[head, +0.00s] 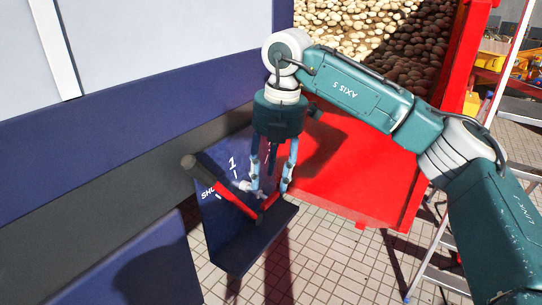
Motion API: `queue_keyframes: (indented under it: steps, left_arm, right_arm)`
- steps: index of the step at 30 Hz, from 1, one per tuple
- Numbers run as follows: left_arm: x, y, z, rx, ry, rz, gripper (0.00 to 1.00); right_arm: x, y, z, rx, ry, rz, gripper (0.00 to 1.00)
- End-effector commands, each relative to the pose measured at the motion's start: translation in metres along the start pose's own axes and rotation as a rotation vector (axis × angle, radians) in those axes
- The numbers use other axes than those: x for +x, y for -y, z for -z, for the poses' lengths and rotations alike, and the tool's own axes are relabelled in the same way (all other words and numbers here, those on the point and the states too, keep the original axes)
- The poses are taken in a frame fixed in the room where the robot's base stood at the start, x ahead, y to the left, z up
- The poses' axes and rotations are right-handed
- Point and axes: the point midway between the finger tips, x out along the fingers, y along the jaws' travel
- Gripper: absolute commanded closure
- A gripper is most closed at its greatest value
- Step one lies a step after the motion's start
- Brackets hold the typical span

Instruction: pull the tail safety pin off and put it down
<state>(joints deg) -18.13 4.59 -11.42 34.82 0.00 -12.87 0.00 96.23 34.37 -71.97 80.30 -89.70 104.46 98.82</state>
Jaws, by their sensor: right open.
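A red bar (236,202) with a black knob (188,161) runs slantwise across the bracket. A small white-grey piece (244,185) lies beside the left fingertip, and a small red piece (271,200) lies between and just below the fingertips. I cannot tell which of these is the tail safety pin, or whether a finger touches either. The bracket bears white lettering, partly hidden. My left gripper is not in view.
A red tailgate or chute (350,175) stands close behind and right of the gripper, below a heap of potatoes (400,40). A dark blue and grey wall (130,135) is at left. A ladder (435,262) stands at right. Paved floor (325,255) shows below.

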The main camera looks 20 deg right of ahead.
Motion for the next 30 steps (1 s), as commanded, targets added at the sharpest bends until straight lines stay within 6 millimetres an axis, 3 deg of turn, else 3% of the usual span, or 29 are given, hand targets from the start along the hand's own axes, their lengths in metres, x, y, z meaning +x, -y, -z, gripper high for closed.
queue_keyframes:
  steps: [5,14,23,27,30]
  left_arm:
    - [-0.013,0.0,0.0,0.001,-0.001,-0.001,0.6]
    - [-0.021,0.005,0.042,0.001,-0.06,0.006,0.6]
    - [-0.02,0.003,0.025,0.001,-0.034,0.003,0.6]
    - [-0.019,0.002,0.017,0.001,-0.024,0.002,0.6]
    - [-0.019,0.002,0.017,0.001,-0.023,0.002,0.6]
  right_arm:
    - [0.031,0.0,0.001,-0.001,-0.002,0.002,0.57]
    - [0.06,0.0,0.001,-0.001,-0.001,-0.001,0.57]
    - [0.062,0.0,0.001,-0.002,-0.001,-0.002,0.57]
    - [0.062,-0.001,0.001,-0.002,-0.001,-0.002,0.85]
    - [0.062,0.0,0.001,-0.002,-0.002,-0.001,1.0]
